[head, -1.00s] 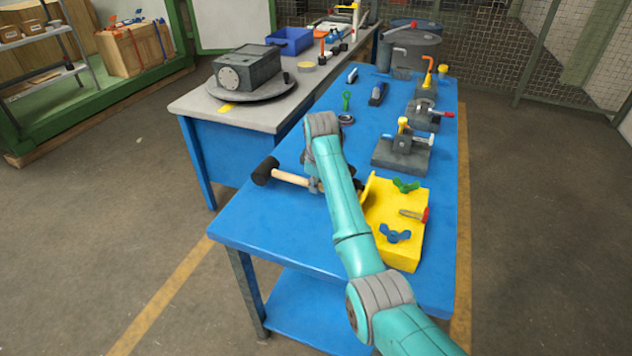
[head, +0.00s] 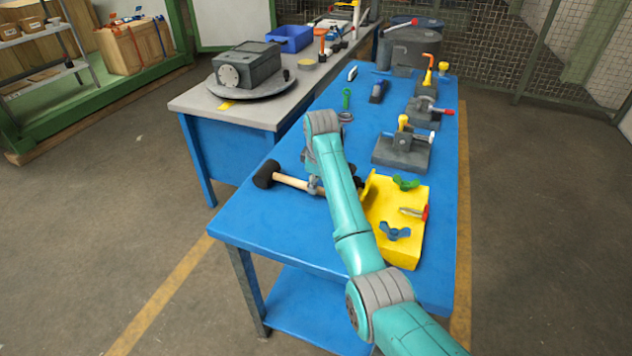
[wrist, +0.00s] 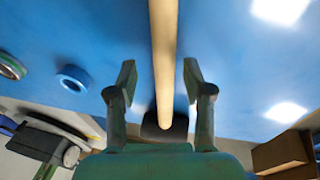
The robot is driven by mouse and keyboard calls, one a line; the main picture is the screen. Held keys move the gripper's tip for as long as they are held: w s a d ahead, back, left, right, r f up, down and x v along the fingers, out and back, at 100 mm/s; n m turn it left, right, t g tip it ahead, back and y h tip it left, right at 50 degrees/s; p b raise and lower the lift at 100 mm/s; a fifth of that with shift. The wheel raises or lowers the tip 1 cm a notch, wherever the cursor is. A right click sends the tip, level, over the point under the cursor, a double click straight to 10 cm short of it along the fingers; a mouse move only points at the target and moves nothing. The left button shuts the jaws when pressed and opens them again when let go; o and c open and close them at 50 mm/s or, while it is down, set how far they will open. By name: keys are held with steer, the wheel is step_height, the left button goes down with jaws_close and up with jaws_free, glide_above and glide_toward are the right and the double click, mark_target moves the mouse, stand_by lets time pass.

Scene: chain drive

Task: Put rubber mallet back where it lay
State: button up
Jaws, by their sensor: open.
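The rubber mallet has a black head (head: 266,174) and a pale wooden handle (head: 292,182). In the head view it is over the left part of the blue bench, its head near the left edge. It appears to lie on the bench top. My gripper (wrist: 158,82) is open in the wrist view, one finger on each side of the handle (wrist: 163,45), with gaps on both sides. The mallet head (wrist: 165,128) shows low between the fingers. In the head view my arm hides most of the gripper and the handle's far end.
A yellow fixture (head: 400,245) with green and blue knobs stands right of my arm. Toggle clamps (head: 402,155) line the bench's right side. A green tool (head: 347,98) and a ring (head: 345,117) lie farther back. The bench's front left (head: 270,235) is clear.

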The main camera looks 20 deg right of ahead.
steer(key=v, duration=1.2)
steer(key=shift+r, duration=0.25)
